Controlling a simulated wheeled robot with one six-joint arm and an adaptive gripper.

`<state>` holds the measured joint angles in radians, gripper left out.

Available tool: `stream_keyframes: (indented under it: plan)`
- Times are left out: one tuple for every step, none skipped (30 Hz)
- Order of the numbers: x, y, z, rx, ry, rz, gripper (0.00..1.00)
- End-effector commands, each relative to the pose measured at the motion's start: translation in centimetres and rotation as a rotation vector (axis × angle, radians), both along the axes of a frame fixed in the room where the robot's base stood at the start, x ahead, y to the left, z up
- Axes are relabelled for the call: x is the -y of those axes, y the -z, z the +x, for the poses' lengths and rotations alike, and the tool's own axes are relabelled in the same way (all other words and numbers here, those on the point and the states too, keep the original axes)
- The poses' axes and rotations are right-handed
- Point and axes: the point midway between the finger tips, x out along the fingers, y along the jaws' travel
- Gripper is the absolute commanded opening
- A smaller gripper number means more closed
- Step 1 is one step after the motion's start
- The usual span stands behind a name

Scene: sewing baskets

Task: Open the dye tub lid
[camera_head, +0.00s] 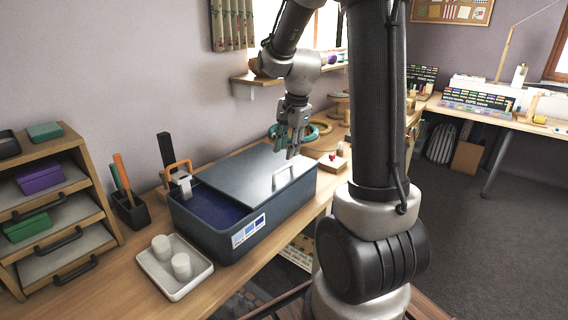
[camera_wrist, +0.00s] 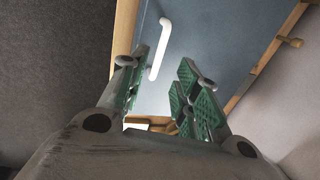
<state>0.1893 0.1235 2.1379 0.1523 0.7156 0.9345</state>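The dye tub (camera_head: 290,208) is a dark blue-grey box on the wooden bench. Its flat grey lid (camera_head: 245,168) covers the middle and right part; dark blue dye (camera_head: 210,206) shows at the uncovered left end. A pale bar handle (camera_head: 290,172) stands on the lid near its right end. My gripper (camera_head: 293,146) hangs above that end of the lid, apart from the handle. In the wrist view my green-padded fingers (camera_wrist: 166,74) are spread with nothing held, and the white handle (camera_wrist: 161,48) shows beyond the gap, nearer the left finger, over the lid (camera_wrist: 205,40).
An orange-handled tool (camera_head: 180,178) sits at the tub's left end. A white tray (camera_head: 172,288) with two pale cylinders stands in front left. A drawer unit (camera_head: 92,187) is at far left.

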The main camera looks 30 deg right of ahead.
Motion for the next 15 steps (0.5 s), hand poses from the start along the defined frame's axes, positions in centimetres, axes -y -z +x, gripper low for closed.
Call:
stream_keyframes:
  plan:
    - [-0.1,0.9,0.0,-0.006,-0.002,0.001,0.32]
    - [-0.2,1.5,0.1,-0.004,-0.002,0.000,0.32]
    - [-0.2,2.2,0.2,-0.006,-0.003,0.001,0.32]
    - [-0.3,2.7,0.3,-0.005,-0.003,0.001,0.32]
    - [-0.3,3.2,0.4,-0.005,-0.003,0.001,0.32]
    - [-0.3,3.8,0.5,-0.005,-0.003,0.001,0.32]
    - [-0.4,4.2,0.6,-0.004,-0.003,0.001,0.32]
    - [-0.4,4.6,0.7,-0.004,-0.003,0.001,0.32]
    - [-0.4,5.0,0.8,-0.002,-0.003,0.001,0.32]
    - [-0.4,5.3,0.9,-0.002,-0.003,0.001,0.32]
    - [-0.5,5.5,0.9,-0.002,-0.004,0.000,0.32]
    - [-0.5,5.7,1.0,-0.001,-0.004,0.000,0.32]
    - [-0.5,5.8,1.0,-0.001,-0.005,0.000,0.32]
    - [-0.5,5.9,1.0,0.000,-0.005,-0.001,0.32]
    - [-0.5,6.0,1.0,0.000,-0.005,-0.001,0.32]
